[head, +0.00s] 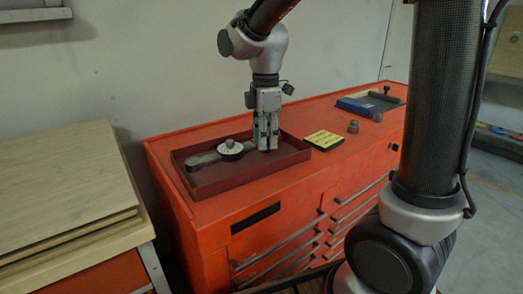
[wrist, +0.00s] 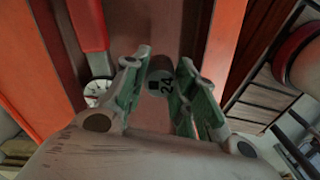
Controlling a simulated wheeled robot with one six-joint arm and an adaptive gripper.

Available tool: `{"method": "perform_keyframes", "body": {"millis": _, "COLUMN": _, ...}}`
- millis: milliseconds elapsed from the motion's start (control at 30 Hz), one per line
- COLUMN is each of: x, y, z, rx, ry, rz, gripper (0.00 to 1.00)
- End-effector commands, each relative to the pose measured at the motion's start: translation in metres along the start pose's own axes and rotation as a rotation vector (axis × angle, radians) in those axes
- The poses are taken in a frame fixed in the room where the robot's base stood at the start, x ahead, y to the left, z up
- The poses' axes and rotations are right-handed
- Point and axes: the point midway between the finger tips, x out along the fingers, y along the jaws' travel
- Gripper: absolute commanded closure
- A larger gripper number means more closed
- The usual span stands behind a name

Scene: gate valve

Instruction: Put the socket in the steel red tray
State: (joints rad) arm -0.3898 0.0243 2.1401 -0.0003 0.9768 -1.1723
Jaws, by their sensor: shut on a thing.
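The socket (wrist: 160,78), a grey cylinder marked 24, is between my fingertips in the wrist view. My gripper (head: 266,147) is shut on it and points down inside the outline of the dark red steel tray (head: 250,177), toward its right end. The fingertips (wrist: 160,76) show on both sides of the socket in the wrist view. In the head view the fingers mostly hide the socket. I cannot tell whether it touches the tray floor.
A tool with a round dial (head: 230,147) lies in the tray, left of my gripper. A yellow-black pad (head: 323,140), two small grey pieces (head: 353,127) and a blue box (head: 356,106) are farther right on the red cabinet (head: 215,213). A wooden bench (head: 60,190) stands left.

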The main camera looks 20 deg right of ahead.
Motion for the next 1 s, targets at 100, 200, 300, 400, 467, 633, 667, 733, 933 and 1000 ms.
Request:
{"method": "perform_keyframes", "body": {"millis": 100, "x": 0.019, "y": -0.001, "z": 0.000, "rx": 0.000, "ry": -0.001, "rz": -0.004, "gripper": 0.99}}
{"method": "perform_keyframes", "body": {"millis": 200, "x": 0.032, "y": -0.001, "z": 0.000, "rx": 0.000, "ry": -0.001, "rz": -0.004, "gripper": 0.99}}
{"method": "perform_keyframes", "body": {"millis": 300, "x": 0.036, "y": 0.000, "z": 0.000, "rx": 0.000, "ry": 0.000, "rz": 0.000, "gripper": 0.99}}
{"method": "perform_keyframes", "body": {"millis": 400, "x": 0.036, "y": 0.000, "z": 0.000, "rx": 0.000, "ry": 0.000, "rz": 0.000, "gripper": 0.99}}
{"method": "perform_keyframes", "body": {"millis": 467, "x": 0.036, "y": 0.000, "z": 0.000, "rx": 0.000, "ry": 0.000, "rz": 0.000, "gripper": 0.99}}
{"method": "perform_keyframes", "body": {"millis": 633, "x": 0.039, "y": 0.000, "z": 0.000, "rx": 0.000, "ry": 0.000, "rz": -0.001, "gripper": 0.99}}
{"method": "perform_keyframes", "body": {"millis": 667, "x": 0.038, "y": 0.000, "z": 0.000, "rx": 0.000, "ry": 0.000, "rz": 0.000, "gripper": 0.67}}
{"method": "perform_keyframes", "body": {"millis": 733, "x": 0.038, "y": 0.000, "z": 0.000, "rx": 0.000, "ry": 0.000, "rz": 0.000, "gripper": 0.54}}
{"method": "perform_keyframes", "body": {"millis": 933, "x": 0.038, "y": 0.000, "z": 0.000, "rx": 0.000, "ry": 0.000, "rz": 0.000, "gripper": 0.51}}
{"method": "perform_keyframes", "body": {"millis": 1000, "x": 0.038, "y": 0.000, "z": 0.000, "rx": 0.000, "ry": 0.000, "rz": 0.000, "gripper": 0.51}}
